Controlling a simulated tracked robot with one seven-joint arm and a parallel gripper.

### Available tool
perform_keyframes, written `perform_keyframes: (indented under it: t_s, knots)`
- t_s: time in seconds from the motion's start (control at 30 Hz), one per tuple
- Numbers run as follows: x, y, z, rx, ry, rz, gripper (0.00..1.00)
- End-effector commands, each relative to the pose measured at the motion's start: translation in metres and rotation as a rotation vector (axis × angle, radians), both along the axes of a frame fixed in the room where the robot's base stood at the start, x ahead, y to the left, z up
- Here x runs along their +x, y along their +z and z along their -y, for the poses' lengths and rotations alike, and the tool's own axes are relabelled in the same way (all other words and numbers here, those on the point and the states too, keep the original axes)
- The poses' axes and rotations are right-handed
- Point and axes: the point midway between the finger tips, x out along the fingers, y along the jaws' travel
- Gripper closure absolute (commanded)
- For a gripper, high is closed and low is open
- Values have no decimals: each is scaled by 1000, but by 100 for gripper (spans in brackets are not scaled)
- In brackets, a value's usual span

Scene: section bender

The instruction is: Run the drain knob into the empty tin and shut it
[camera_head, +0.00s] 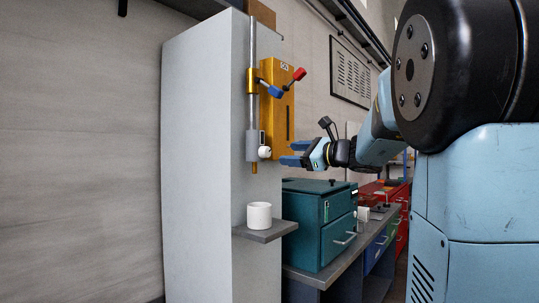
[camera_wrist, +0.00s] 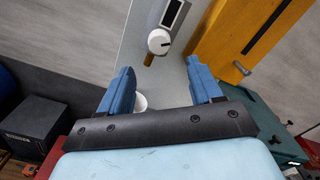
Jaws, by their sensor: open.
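The white drain knob (camera_head: 265,152) sits on the front of a grey cylinder (camera_head: 252,146) on a vertical pipe, with a brass outlet (camera_head: 254,168) pointing down below it. The knob also shows in the wrist view (camera_wrist: 159,41), ahead of the fingers and apart from them. The white tin (camera_head: 259,216) stands upright on a small grey shelf, below the outlet. In the wrist view the tin (camera_wrist: 140,102) is mostly hidden behind the left finger. My gripper (camera_head: 291,153) is open and empty, just right of the knob; its blue fingers (camera_wrist: 162,85) are spread apart.
Above are a blue-handled lever (camera_head: 271,90) and a red-handled lever (camera_head: 299,74), by a yellow cabinet (camera_head: 279,122). A teal box (camera_head: 318,222) stands on the bench right of the shelf (camera_head: 266,235). Open air lies between the outlet and the tin.

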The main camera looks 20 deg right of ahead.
Motion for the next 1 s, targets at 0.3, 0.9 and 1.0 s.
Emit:
perform_keyframes:
  t_s: [0.3,0.9,1.0]
  knots:
    - [45,-1,-33,-1,2,-1,35]
    - [72,0,-53,-2,0,-1,35]
    - [71,0,-53,-2,0,-1,39]
